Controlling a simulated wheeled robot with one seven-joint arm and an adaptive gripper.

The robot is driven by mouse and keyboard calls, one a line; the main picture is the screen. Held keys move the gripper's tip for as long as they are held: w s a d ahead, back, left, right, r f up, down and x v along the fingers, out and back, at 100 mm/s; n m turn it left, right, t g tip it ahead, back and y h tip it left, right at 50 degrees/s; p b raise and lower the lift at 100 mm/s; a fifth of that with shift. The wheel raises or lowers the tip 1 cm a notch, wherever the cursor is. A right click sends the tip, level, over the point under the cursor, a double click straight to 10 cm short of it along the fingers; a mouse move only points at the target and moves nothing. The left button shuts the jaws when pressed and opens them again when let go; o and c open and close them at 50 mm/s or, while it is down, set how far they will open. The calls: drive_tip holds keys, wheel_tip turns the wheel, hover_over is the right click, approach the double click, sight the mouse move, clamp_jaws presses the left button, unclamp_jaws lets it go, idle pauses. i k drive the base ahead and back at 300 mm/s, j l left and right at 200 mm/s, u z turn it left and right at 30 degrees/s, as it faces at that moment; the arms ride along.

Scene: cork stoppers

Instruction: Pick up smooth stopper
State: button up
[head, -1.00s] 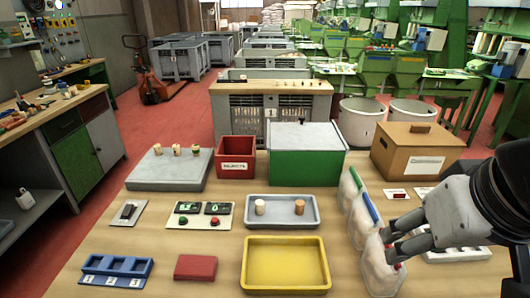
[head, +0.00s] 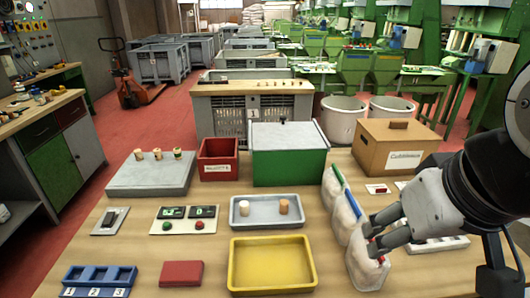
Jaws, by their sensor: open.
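A pale stopper (head: 244,208) and a more orange-tan stopper (head: 283,207) stand upright, apart from each other, in the grey tray (head: 262,222). Several more stoppers, including a tan one (head: 157,154) and one with green bands (head: 178,153), stand on the grey slab (head: 150,180) at the back left. I cannot tell from their surfaces which one is smooth. My gripper (head: 371,240) is at the right, open, with its fingers pointing left over the clear bags. It is to the right of the grey tray and away from all the stoppers.
Clear bags (head: 366,270) with coloured tops stand in a row right of the trays. A yellow tray (head: 271,263), a red block (head: 181,274) and a blue numbered holder (head: 98,281) lie in front. A red bin (head: 219,160), green box (head: 288,155) and cardboard box (head: 394,148) stand behind.

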sight(244, 205)
drive_tip(key=z, duration=0.8)
drive_tip(key=k+l+u, duration=0.15)
drive_tip(key=l, duration=0.15)
drive_tip(key=l+u, duration=0.15)
drive_tip(key=l, duration=0.15)
